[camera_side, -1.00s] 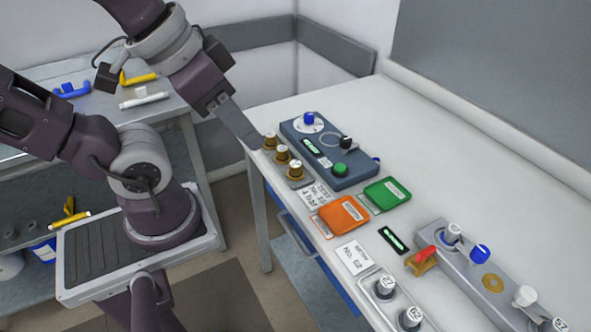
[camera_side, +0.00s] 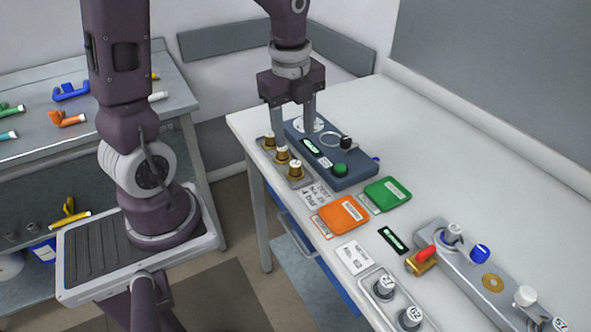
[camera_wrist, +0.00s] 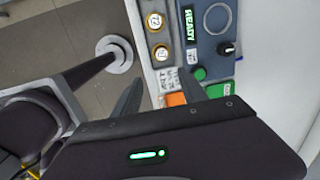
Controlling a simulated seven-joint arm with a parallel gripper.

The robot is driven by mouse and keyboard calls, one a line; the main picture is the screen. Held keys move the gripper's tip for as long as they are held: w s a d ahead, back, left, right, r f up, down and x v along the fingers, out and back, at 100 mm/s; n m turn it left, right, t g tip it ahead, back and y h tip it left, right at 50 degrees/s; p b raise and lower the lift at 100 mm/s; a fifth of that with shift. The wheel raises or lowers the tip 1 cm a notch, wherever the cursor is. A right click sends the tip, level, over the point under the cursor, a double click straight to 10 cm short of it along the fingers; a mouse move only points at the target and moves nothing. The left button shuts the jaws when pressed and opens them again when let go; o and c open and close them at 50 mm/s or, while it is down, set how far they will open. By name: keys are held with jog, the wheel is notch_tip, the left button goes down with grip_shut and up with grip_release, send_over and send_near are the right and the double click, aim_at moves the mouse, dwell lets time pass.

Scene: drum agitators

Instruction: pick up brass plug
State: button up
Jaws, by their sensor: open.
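Two plugs show in the wrist view, one above (camera_wrist: 154,21) and one below (camera_wrist: 161,53). My gripper (camera_side: 294,130) points down, open and empty, over the far end of the blue-grey box, close to the far plug. In the wrist view its two fingers (camera_wrist: 160,92) are spread apart. Its exact height is hard to tell.
The blue-grey box (camera_side: 352,176) with a green button (camera_side: 340,169) and black knob stands right of the plugs. Orange (camera_side: 342,214) and green (camera_side: 387,193) pads lie nearer. A grey block (camera_side: 470,262) with several fittings stands at right. The table's far right is clear.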

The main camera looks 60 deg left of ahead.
aim_at(296, 164)
jog(key=f+m, duration=0.1)
jog(key=a+f+m, duration=0.1)
jog(key=w+f+m, duration=0.1)
jog(key=shift+a+f+g, duration=0.25)
jog(key=shift+a+g, duration=0.05)
jog(key=shift+a, duration=0.05)
jog(key=f, duration=0.7)
jog(key=shift+w+a+f, duration=0.1)
jog(key=shift+w+a, duration=0.05)
jog(key=shift+w, duration=0.1)
grip_shut()
